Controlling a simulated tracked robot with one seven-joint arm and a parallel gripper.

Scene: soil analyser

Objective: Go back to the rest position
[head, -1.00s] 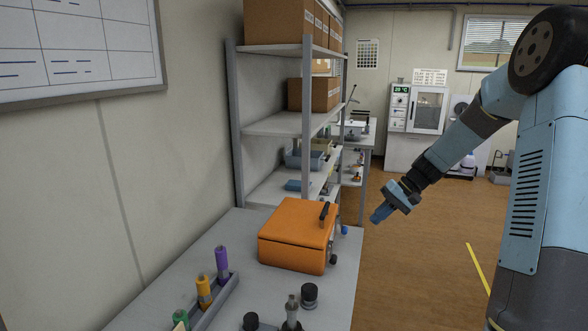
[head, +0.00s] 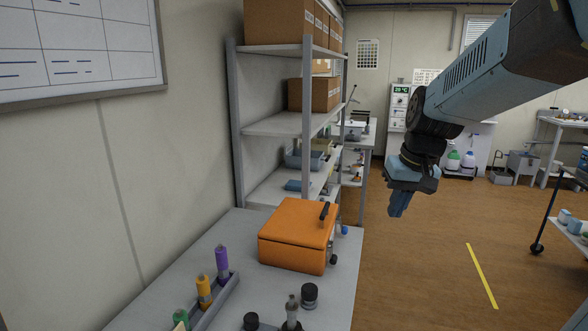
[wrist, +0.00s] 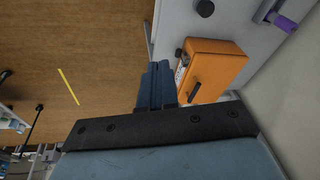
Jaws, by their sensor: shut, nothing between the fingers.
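My gripper (head: 398,203) hangs in the air over the floor, to the right of the bench, with its fingers pointing down. It is shut and holds nothing; in the wrist view its blue fingers (wrist: 157,86) lie together. The orange soil analyser (head: 294,236) stands on the bench with its lid closed and a dark handle on top. It also shows in the wrist view (wrist: 215,67), just right of the fingers. My gripper is apart from it.
The grey bench (head: 225,240) holds a rack with purple (head: 222,262), orange (head: 204,291) and green tubes, and dark knobbed items (head: 309,295). Shelving (head: 277,123) stands behind. A wheeled cart (head: 572,222) is at the right. The brown floor between is clear, with a yellow line (head: 481,275).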

